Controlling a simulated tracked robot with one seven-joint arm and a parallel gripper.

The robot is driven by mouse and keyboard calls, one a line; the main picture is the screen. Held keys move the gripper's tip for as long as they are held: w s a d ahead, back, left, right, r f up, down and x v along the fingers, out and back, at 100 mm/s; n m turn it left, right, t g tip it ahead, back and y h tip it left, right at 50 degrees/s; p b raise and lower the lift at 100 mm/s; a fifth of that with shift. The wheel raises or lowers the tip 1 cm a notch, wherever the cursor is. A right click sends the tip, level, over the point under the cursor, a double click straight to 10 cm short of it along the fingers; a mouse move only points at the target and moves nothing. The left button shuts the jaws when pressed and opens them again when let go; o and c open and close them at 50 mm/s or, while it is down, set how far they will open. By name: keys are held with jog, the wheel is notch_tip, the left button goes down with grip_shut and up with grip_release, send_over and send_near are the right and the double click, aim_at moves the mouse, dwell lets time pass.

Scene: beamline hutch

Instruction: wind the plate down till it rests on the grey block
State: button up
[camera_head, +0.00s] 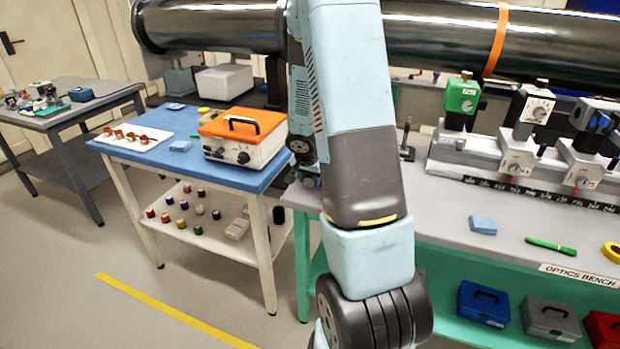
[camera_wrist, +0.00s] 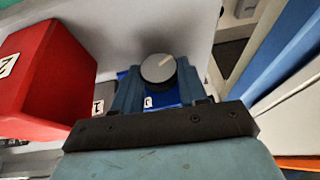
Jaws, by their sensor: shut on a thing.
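In the wrist view, a round grey knob (camera_wrist: 158,68) with a pale pointer line sits between the fingers of my gripper (camera_wrist: 158,76), which is shut on it. A grey block (camera_wrist: 106,94) with a number label is partly hidden to the left of my fingers. A large red block (camera_wrist: 38,68) labelled 2 stands farther left. A blue block (camera_wrist: 168,97) with a label shows between my fingers. I cannot make out the plate for certain, nor any gap between it and the grey block. In the head view my arm hides my gripper and the knob.
In the head view, an orange-topped box (camera_head: 243,140) stands on a blue table (camera_head: 140,153) at left. The optics bench (camera_head: 470,215) at right carries a rail with several mounts. A big dark pipe (camera_head: 450,40) crosses behind. Open floor (camera_head: 70,275) lies at lower left.

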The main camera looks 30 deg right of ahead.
jog(key=shift+w, duration=0.1)
jog(key=shift+c, duration=0.9)
jog(key=shift+w+a, duration=0.1)
jog(key=shift+w+a+n+g+h, duration=0.2)
jog(key=shift+n+g+h, duration=0.1)
jog(key=shift+g+h, duration=0.5)
jog(key=shift+w+a+n+g+h, duration=0.1)
jog(key=shift+n+g+h, duration=0.1)
jog(key=shift+g+h, duration=0.4)
jog(key=shift+w+a+n+g+h, duration=0.15)
jog(key=shift+g+h, duration=0.25)
jog(key=shift+g, duration=0.4)
jog(key=o, duration=0.8)
jog(key=shift+o, duration=1.3)
jog(key=shift+s+d+f, duration=0.1)
jog(key=shift+s+d, duration=0.05)
